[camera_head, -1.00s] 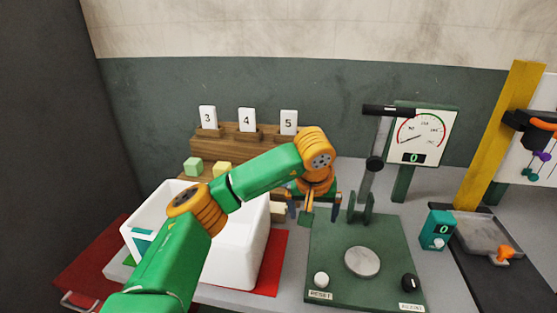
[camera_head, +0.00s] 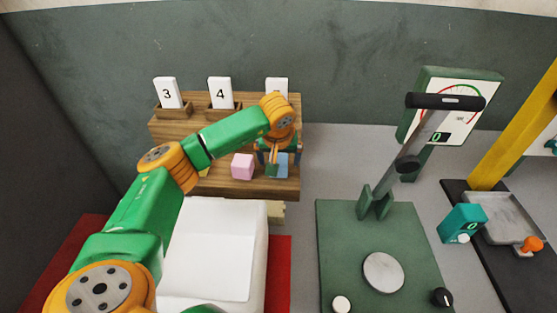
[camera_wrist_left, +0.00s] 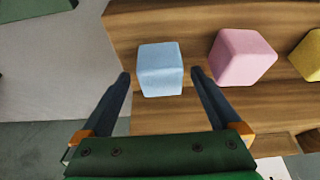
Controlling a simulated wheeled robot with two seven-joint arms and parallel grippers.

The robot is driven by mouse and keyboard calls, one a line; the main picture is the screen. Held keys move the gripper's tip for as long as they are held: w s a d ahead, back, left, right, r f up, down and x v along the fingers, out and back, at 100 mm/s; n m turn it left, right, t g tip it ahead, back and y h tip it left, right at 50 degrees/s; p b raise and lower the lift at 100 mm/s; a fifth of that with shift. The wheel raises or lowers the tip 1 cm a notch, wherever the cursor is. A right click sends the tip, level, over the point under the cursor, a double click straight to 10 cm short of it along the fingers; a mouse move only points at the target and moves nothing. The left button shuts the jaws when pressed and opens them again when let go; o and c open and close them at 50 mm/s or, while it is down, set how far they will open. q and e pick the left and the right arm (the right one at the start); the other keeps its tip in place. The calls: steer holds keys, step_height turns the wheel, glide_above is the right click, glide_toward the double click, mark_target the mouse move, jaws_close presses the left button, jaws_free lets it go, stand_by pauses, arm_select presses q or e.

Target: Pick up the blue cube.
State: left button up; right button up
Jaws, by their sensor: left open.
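The blue cube (camera_head: 282,160) sits on the lower step of the wooden stand, at its right end, partly hidden behind my gripper in the head view. In the left wrist view the blue cube (camera_wrist_left: 160,70) shows whole, with wood around it. My left gripper (camera_head: 278,157) is at the cube, pointing down. In the left wrist view its fingers (camera_wrist_left: 160,74) are open, with one fingertip on each side of the cube and a small gap on both sides. Nothing is held. I cannot tell the exact height of the fingertips over the stand. My right gripper is not in view.
A pink cube (camera_head: 242,167) stands left of the blue one, with a yellow cube (camera_wrist_left: 308,55) beyond it. Number cards stand on the stand's upper step (camera_head: 240,124). A white bin (camera_head: 213,250) is in front. A green press (camera_head: 345,250) is at right.

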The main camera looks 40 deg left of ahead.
arm_select(q)
steer(key=shift+w+a+f, duration=0.25)
steer(key=shift+f, duration=0.15)
steer(key=shift+s+d+r, duration=0.15)
steer(key=c, duration=1.4)
steer(key=shift+r, duration=0.1)
